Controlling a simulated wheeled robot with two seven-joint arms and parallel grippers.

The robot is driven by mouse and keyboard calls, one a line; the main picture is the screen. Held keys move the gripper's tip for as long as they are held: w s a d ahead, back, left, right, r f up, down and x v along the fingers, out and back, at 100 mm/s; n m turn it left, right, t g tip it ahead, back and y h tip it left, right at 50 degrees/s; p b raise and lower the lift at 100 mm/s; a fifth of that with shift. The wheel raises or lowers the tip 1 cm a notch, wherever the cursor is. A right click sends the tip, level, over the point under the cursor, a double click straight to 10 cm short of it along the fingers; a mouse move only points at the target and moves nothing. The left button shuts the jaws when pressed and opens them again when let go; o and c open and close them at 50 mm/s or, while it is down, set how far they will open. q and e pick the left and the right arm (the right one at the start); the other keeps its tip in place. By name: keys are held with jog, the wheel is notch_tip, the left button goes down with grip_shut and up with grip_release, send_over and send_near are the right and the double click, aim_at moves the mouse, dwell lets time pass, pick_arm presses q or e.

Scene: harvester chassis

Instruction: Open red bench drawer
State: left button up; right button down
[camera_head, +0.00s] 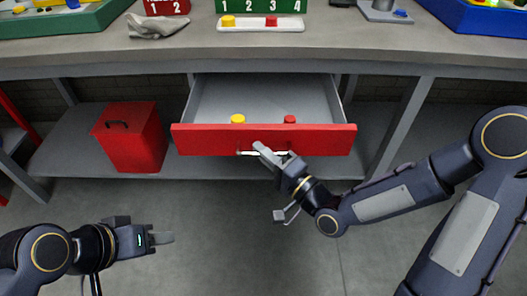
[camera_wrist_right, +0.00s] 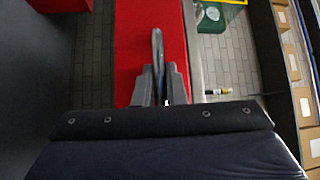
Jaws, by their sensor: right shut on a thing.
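My right gripper (camera_head: 267,152) is shut on that handle. In the right wrist view, the handle (camera_wrist_right: 157,45) stands between the two fingers of the gripper (camera_wrist_right: 158,85), against the red drawer front (camera_wrist_right: 133,40). My left gripper (camera_head: 165,238) hangs over the floor at the lower left, away from the drawer; its finger gap is not clear.
A yellow cap (camera_head: 238,118) and a red cap (camera_head: 290,119) show just behind the drawer front. A red bin (camera_head: 130,140) stands on the lower shelf at left. A cloth (camera_head: 157,26) and a white tray (camera_head: 262,26) lie on the bench top (camera_head: 330,48). The floor in front is clear.

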pick_arm(q)
jog(key=shift+s+f, duration=0.1)
jog(key=shift+s, duration=0.35)
pick_arm(e)
jog(key=shift+s, duration=0.75)
jog(key=c, duration=1.5)
grip_release()
jog(key=shift+d, duration=0.1)
jog(key=v, duration=0.7)
jog(key=shift+s+d, duration=0.2)
jog(key=shift+s, duration=0.1)
jog(key=shift+f, duration=0.1)
